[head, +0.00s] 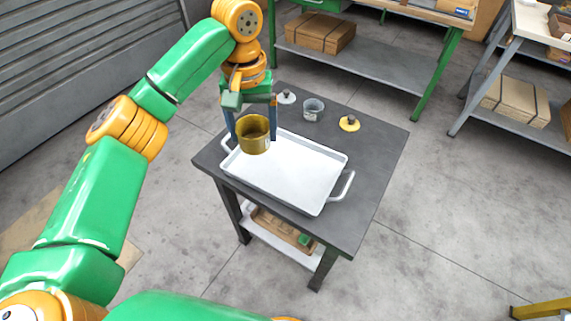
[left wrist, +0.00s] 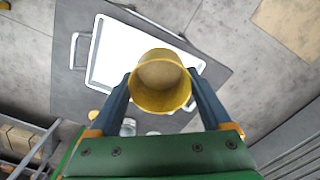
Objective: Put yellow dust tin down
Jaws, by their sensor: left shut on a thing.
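The yellow dust tin (head: 253,137) is an open-topped cylinder held upright in my left gripper (head: 253,122). The gripper's two blue-grey fingers are shut on it, one on either side. In the head view the tin appears over the left end of the white tray; its exact height above the tray I cannot tell. In the left wrist view the tin (left wrist: 160,88) sits between the fingertips, and I look into its open top at a brownish inside. My right gripper is in neither view.
The white tray (head: 300,178), with two handles, lies on a dark table (head: 375,165). Behind it stand a white-based knobbed lid (head: 286,97), a grey tin (head: 313,109) and a yellow knobbed lid (head: 349,123). The tray's middle and right look empty. Shelves with boxes stand behind.

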